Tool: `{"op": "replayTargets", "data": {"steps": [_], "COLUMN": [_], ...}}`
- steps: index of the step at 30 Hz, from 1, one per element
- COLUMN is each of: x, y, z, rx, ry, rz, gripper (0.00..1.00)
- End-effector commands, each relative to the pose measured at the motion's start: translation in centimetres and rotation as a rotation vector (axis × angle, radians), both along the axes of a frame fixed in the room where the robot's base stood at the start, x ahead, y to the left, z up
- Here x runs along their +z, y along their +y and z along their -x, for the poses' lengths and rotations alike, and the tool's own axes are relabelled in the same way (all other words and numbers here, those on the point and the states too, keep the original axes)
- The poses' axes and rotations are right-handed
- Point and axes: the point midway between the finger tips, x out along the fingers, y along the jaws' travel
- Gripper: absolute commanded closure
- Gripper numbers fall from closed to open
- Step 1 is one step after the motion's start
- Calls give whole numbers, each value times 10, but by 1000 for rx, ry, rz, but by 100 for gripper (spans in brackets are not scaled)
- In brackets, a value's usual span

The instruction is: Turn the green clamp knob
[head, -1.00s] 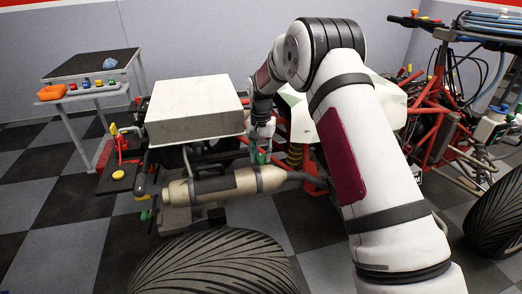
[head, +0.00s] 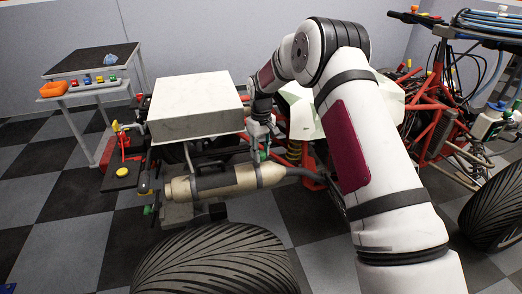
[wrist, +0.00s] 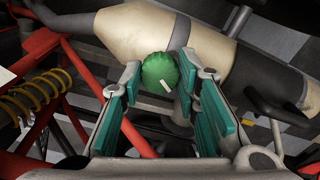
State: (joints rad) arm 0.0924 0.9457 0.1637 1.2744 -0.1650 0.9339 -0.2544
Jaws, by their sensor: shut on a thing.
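The green clamp knob (wrist: 160,70) is ribbed and round, with a white mark near its lower edge. It sits on the clamp at the tan exhaust canister (wrist: 125,37). My gripper (wrist: 159,74) has its teal-padded fingers on either side of the knob and is shut on it. In the head view my gripper (head: 260,146) reaches down behind the canister (head: 230,181), near its right part. The knob is small there and mostly hidden by my fingers.
A white box (head: 195,108) stands just left of my gripper. Red frame tubes and a yellow spring (wrist: 35,95) lie left of my fingers in the wrist view. A big tyre (head: 215,262) is in front. A side table (head: 95,60) stands at the far left.

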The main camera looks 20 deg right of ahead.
Motion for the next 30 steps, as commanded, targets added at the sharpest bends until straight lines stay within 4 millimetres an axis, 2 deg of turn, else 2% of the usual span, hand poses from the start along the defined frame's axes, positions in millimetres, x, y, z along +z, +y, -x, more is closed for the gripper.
{"op": "replayTargets", "data": {"steps": [12,28,29,30], "x": [-1,-1,-1,-1], "y": [0,0,0,0], "z": [0,1,1,1], "rx": [183,205,205,204], "ry": [2,2,2,2], "rz": [0,0,0,0], "gripper": [99,99,69,60]}}
